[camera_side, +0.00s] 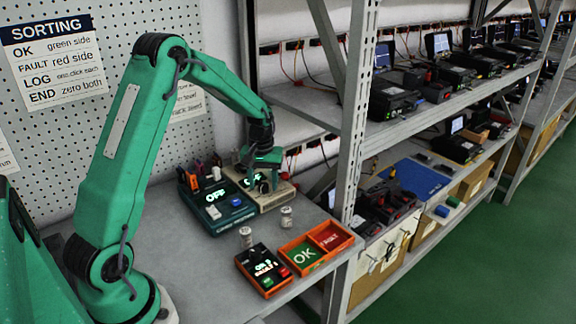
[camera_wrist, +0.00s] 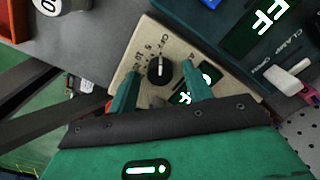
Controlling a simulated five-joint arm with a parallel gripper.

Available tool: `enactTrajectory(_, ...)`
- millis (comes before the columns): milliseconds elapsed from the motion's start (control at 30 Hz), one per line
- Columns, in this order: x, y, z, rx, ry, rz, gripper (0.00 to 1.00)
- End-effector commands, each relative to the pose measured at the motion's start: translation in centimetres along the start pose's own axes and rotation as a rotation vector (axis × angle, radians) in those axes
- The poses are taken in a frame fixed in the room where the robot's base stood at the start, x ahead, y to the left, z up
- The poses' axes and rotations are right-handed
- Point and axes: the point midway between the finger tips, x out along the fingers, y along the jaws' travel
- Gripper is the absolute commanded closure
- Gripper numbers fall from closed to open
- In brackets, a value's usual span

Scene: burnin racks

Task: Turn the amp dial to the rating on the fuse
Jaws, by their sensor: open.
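The amp dial is a round black knob (camera_wrist: 160,71) on a beige unit (camera_wrist: 150,38), with small markings around it. Its light pointer mark appears to face the top of the wrist view. My gripper (camera_wrist: 161,68) is open, with one green finger on each side of the knob; contact cannot be told. In the side view the beige unit (camera_side: 286,196) sits under my gripper (camera_side: 262,180), and its lit display reads OFF. Two pale cylinders, apparently fuses, stand on the bench, one nearer (camera_side: 246,238) and one farther (camera_side: 286,218). A cylinder end (camera_wrist: 47,5) shows a cut-off number, perhaps 10.
A dark teal unit (camera_side: 228,215) with a lit OFF display and clamp stands left of the beige unit. A black-and-orange button box (camera_side: 263,268) and an orange tray (camera_side: 346,240) with OK and FAULT sections are in front. A shelf post (camera_side: 350,130) stands to the right.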

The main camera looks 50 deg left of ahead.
Motion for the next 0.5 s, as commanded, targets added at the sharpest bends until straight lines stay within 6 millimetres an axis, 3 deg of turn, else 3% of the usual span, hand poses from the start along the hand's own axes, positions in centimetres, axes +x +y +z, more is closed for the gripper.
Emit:
enactTrajectory(300,0.19,0.0,0.0,0.0,0.0,0.0,0.52)
enactTrajectory(500,0.18,0.0,0.0,0.0,0.0,0.0,0.91)
